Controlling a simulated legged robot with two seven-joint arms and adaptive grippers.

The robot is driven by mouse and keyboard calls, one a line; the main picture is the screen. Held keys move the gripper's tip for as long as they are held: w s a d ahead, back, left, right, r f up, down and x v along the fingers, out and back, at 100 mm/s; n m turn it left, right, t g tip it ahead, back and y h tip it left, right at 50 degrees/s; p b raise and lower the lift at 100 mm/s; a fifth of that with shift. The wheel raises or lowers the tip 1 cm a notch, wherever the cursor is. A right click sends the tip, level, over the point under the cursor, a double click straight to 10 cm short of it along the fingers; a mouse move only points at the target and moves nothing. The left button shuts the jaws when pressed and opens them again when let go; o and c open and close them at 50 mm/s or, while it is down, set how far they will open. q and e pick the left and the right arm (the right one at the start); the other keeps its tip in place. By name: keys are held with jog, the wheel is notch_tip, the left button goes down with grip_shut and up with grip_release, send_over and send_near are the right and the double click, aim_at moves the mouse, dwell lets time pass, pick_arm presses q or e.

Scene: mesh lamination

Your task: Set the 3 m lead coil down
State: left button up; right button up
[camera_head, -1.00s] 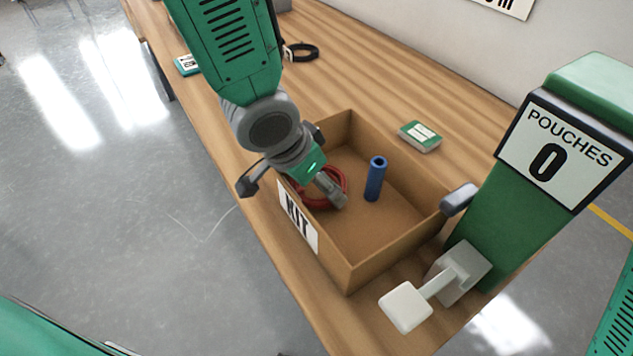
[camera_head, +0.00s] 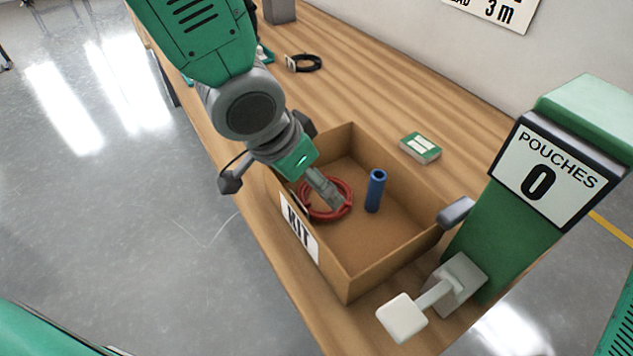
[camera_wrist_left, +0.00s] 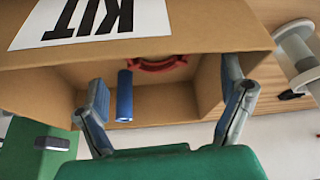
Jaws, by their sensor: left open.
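The red lead coil (camera_head: 325,213) lies inside the brown kit box (camera_head: 392,254), near its left wall, beside a blue cylinder (camera_head: 375,190). My left gripper (camera_head: 335,200) is over the coil in the head view and covers part of it. In the left wrist view my left gripper (camera_wrist_left: 165,105) is open, its fingers wide apart with nothing between their pads. The red coil (camera_wrist_left: 157,64) and the blue cylinder (camera_wrist_left: 124,96) show beyond the fingers there. I cannot tell whether a finger touches the coil. My right gripper is not in view.
The green post with the "POUCHES 0" sign (camera_head: 545,175) and a pale handle (camera_head: 403,316) stand just right of the box. A green-and-white packet (camera_head: 420,147) lies behind the box.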

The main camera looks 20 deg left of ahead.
pick_arm(q)
jog(key=v, duration=0.3)
jog(key=p+v, duration=0.1)
jog(key=v, duration=0.1)
jog(key=shift+d+r, duration=0.3)
jog(key=shift+d, duration=0.05)
jog(key=shift+s+a+r, duration=0.1)
jog(key=shift+s+a, duration=0.05)
jog(key=shift+a, duration=0.15)
